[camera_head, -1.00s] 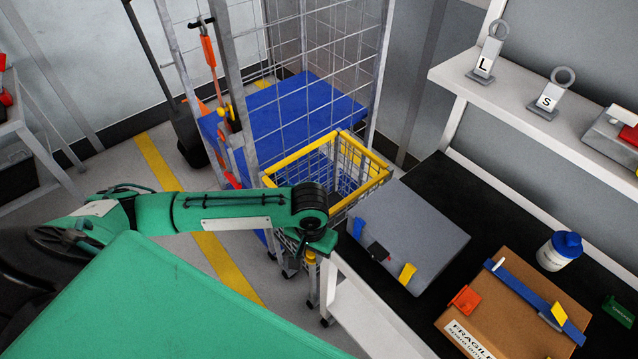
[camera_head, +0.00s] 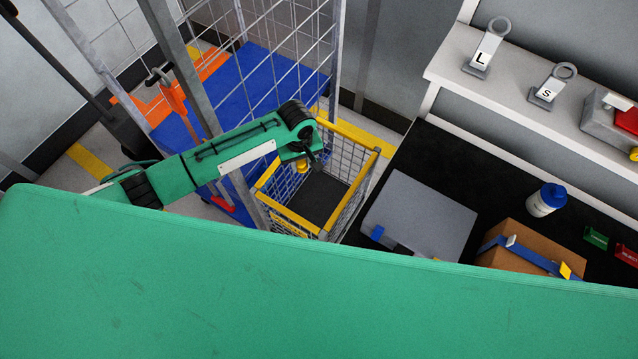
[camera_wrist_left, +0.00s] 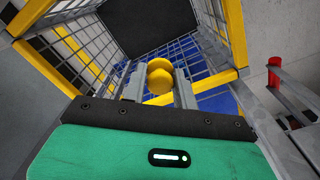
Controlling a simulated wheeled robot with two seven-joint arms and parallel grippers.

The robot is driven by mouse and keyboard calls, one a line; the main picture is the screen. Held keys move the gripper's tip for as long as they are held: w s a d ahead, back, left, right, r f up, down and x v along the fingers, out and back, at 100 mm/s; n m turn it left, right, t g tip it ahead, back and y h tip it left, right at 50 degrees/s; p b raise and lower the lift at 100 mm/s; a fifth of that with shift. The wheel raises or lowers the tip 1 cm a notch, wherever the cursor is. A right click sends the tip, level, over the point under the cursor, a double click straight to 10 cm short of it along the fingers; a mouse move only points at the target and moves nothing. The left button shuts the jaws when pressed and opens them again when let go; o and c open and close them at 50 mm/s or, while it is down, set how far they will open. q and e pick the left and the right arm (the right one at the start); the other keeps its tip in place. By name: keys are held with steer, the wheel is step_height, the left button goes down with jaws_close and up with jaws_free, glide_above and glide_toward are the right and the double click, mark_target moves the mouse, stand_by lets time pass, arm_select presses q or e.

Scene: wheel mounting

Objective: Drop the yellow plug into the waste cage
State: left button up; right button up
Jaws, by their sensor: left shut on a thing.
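The waste cage (camera_head: 350,134) is a wire basket with a yellow rim and a dark floor, at the middle of the head view. Its yellow frame (camera_wrist_left: 236,30) and mesh also fill much of the left wrist view. My left gripper (camera_head: 306,161) is shut on the yellow plug (camera_head: 302,167), which appears over the cage opening near its left side. In the left wrist view the yellow plug (camera_wrist_left: 160,78) sits between the two fingers, with the cage's dark floor beyond it. The exact height above the rim is unclear. My right gripper is out of view.
A tall wire trolley with a blue base (camera_head: 262,85) stands behind and left of the cage. To the right, a black bench holds a grey closed case (camera_head: 420,225), a cardboard box (camera_head: 525,248) and a bottle (camera_head: 546,200). A shelf (camera_head: 510,100) with labelled holders stands behind.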

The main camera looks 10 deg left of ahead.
arm_select(q)
steer(key=shift+n, duration=0.8)
steer(key=d+f+b, duration=0.1)
steer(key=w+f+b, duration=0.1)
steer(key=f+b, duration=0.1)
steer(key=w+d+f+b, duration=0.1)
steer(key=f+b, duration=0.1)
steer(key=shift+d, duration=0.35)
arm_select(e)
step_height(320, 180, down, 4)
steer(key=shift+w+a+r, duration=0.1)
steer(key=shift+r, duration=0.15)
arm_select(q)
steer(key=o, duration=1)
steer(key=shift+s, duration=0.1)
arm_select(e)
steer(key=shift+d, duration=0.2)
